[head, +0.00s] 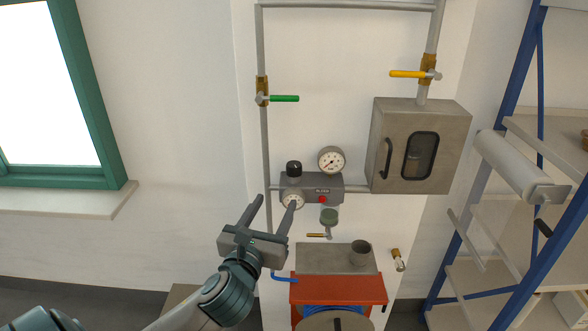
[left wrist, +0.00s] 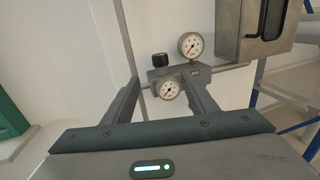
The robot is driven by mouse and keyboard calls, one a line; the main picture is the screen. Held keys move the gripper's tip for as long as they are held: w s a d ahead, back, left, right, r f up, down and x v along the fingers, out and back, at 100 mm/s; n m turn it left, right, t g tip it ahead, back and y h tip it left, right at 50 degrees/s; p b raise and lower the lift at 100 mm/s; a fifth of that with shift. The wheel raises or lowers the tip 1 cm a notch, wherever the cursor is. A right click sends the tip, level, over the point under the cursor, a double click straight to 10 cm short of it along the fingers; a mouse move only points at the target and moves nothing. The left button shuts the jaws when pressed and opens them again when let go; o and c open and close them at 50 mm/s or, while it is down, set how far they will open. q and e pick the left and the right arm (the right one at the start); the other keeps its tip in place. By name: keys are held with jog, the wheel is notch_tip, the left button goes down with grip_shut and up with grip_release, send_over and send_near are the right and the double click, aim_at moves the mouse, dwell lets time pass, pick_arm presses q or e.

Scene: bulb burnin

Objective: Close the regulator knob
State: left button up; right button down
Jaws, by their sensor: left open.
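The regulator is a dark grey block (head: 325,182) on the wall pipe. Its black knob (head: 294,168) sits upright on the block's left end. A round gauge (head: 331,160) stands on top, and a smaller gauge (head: 292,200) is on the front below the knob. My left gripper (head: 277,201) is open and empty, below and to the left of the knob. In the left wrist view, the knob (left wrist: 160,59) lies beyond the gap between my fingertips (left wrist: 161,80), slightly above it. The small gauge (left wrist: 170,88) shows between the fingers. My right gripper is not in view.
A grey cabinet (head: 424,145) hangs to the right. Green-handled (head: 284,98) and yellow-handled (head: 407,74) valves are on the pipes above. A red box (head: 352,288) stands below. A blue-framed shelf (head: 513,110) is at the right. The wall left of the pipe is clear.

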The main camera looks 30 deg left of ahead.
aim_at(292, 171)
pick_arm(q)
jog(key=p+x, duration=0.3)
jog(key=x, duration=1.3)
jog(key=shift+w, duration=0.1)
jog(key=shift+w+a+f, duration=0.1)
jog(key=shift+w+a, duration=0.05)
jog(key=shift+w, duration=0.4)
jog(key=c, duration=1.1)
